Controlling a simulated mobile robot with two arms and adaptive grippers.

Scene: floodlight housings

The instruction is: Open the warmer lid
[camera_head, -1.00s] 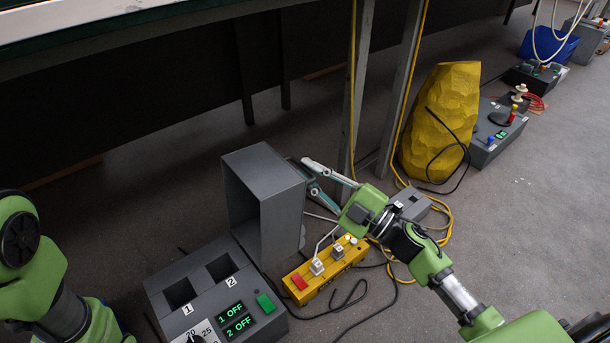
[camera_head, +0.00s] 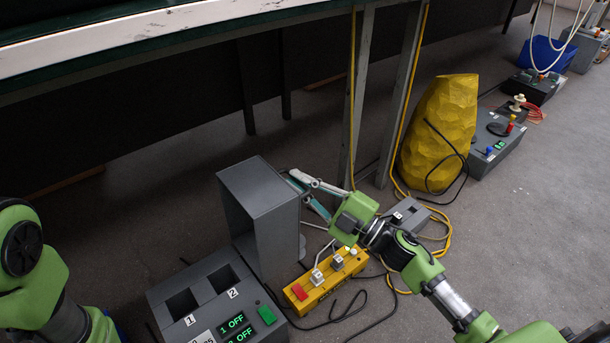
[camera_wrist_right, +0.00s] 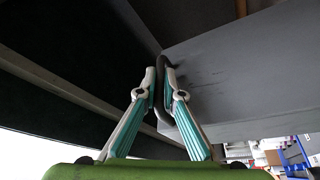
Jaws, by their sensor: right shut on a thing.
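The warmer (camera_head: 207,328) is a grey base with two square wells labelled 1 and 2, a green button and displays reading OFF. Its lid (camera_head: 268,191), a hollow grey box, stands raised at the base's back right edge, with its hollow side facing left. The wells are uncovered. My right gripper (camera_head: 293,178) is at the lid's upper far right edge. In the right wrist view, its fingers (camera_wrist_right: 160,82) are shut on a dark curved part, apparently the handle, at the edge of the grey lid (camera_wrist_right: 240,75). My left arm shows at the left, but its gripper is out of view.
A yellow switch box (camera_head: 322,284) with cables lies right of the lid, below my right arm. A small grey box (camera_head: 408,214) and a yellow rock-like sack (camera_head: 440,135) are farther back. A table leg (camera_head: 361,100) stands close behind the gripper.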

